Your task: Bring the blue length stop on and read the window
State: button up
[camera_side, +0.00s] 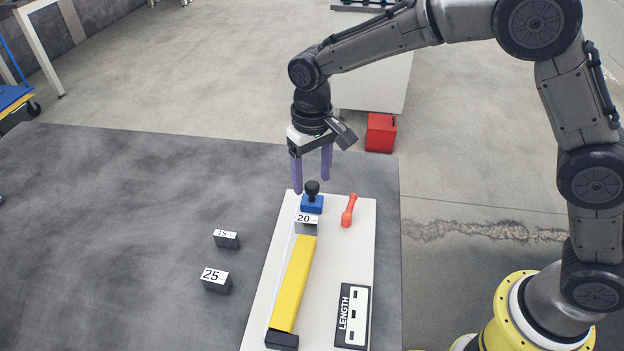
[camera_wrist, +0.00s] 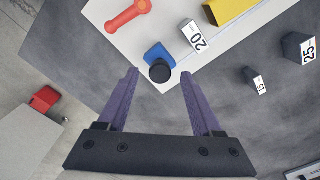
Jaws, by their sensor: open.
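The blue length stop (camera_side: 312,204) with its black knob sits at the far end of the white board (camera_side: 362,250), right behind the block marked 20 (camera_side: 306,222). In the wrist view the blue stop (camera_wrist: 157,54) and its knob lie ahead of the fingertips. A yellow bar (camera_side: 294,283) lies in line on the near side of the 20 block. A panel marked LENGTH (camera_side: 352,315) with small windows lies at the board's near right; I cannot make out a reading. My gripper (camera_side: 311,186) is open and empty above the far end of the board, its purple fingers apart.
Blocks marked 15 (camera_side: 227,239) and 25 (camera_side: 216,280) lie on the dark table left of the board. A black block (camera_side: 282,341) is at the yellow bar's near end.

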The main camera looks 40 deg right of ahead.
jog(key=shift+f, duration=0.8)
jog(key=shift+c, duration=0.4)
grip_shut()
jog(key=shift+r, duration=0.1)
dwell(0.5)
